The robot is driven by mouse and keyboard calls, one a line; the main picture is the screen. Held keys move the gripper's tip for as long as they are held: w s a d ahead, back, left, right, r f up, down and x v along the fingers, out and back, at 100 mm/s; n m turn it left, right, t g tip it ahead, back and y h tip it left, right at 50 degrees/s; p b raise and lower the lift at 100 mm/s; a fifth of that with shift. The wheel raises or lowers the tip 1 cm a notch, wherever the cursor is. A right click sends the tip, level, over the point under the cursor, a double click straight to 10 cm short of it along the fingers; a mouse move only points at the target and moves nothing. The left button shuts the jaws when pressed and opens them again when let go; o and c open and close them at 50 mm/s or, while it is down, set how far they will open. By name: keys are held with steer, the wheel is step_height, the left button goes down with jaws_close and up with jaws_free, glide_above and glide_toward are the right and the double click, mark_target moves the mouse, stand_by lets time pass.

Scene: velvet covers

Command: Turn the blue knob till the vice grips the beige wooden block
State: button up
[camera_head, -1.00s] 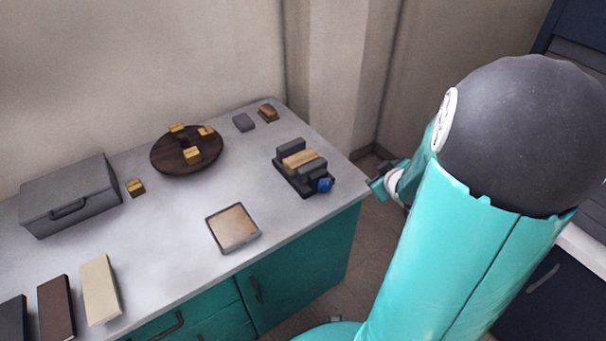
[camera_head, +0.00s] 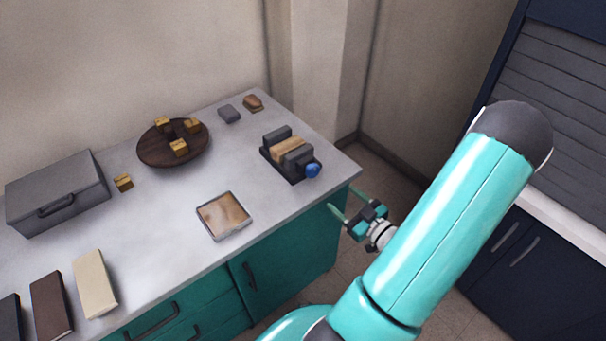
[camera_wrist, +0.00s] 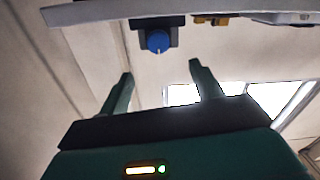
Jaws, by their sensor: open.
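The dark grey vice (camera_head: 275,167) stands on the bench near its right end. The beige wooden block (camera_head: 291,149) sits between its jaws; I cannot tell whether the jaws touch it. The blue knob (camera_head: 313,170) is on the vice's end facing the bench's right edge. My gripper (camera_head: 343,204) is open and empty, off the bench's right edge, lower than the knob and apart from it. In the wrist view the blue knob (camera_wrist: 158,41) shows beyond and above the two spread fingers of my gripper (camera_wrist: 160,74), roughly centred between them. The block is not clear there.
The grey bench top (camera_head: 165,240) has its edge between my gripper and the vice. A framed tile (camera_head: 223,216), a round dark board (camera_head: 150,155) with small yellow blocks, and a grey case (camera_head: 60,190) lie farther left.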

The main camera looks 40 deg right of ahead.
mark_target(315, 172)
steer(key=w, duration=0.4)
steer(key=w+d, duration=0.1)
steer(key=w, duration=0.8)
steer(key=shift+w+d, duration=0.1)
steer(key=shift+d, duration=0.2)
steer(key=c, duration=1)
